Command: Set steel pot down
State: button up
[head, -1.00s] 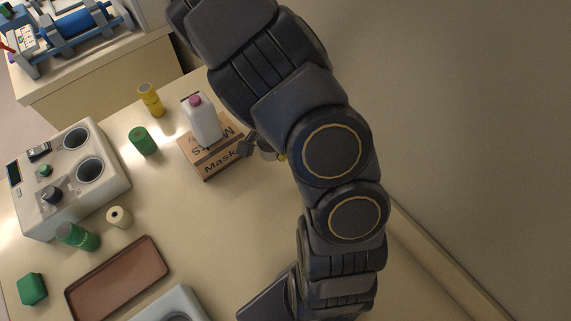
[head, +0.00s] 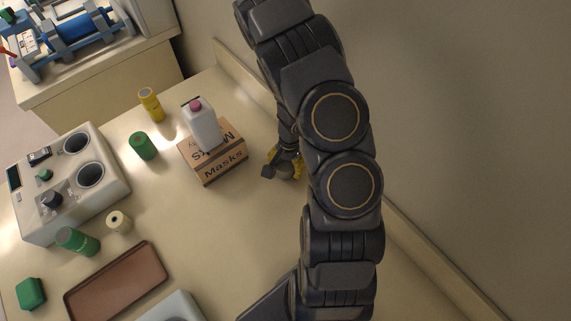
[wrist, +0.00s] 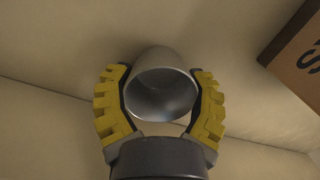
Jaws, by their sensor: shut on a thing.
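The steel pot (wrist: 163,62) is a small grey metal cup in the wrist view, with its open mouth towards the camera. It sits between the two yellow-padded fingers of my gripper (wrist: 159,74), which are shut on its sides. In the head view my gripper (head: 284,165) is low over the table, right of the mask box; the pot is mostly hidden there by the fingers and arm. I cannot tell whether the pot touches the table.
The mask box (head: 226,163) carries a white bottle (head: 202,128) with a pink cap. A green cylinder (head: 143,146) and a yellow bottle (head: 151,104) stand to its left. A brown tray (head: 117,283) lies at the front. Bare table (head: 220,235) lies in front of the box.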

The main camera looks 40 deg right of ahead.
jog(key=shift+f, duration=0.15)
jog(key=o, duration=1.2)
jog(key=shift+o, duration=0.2)
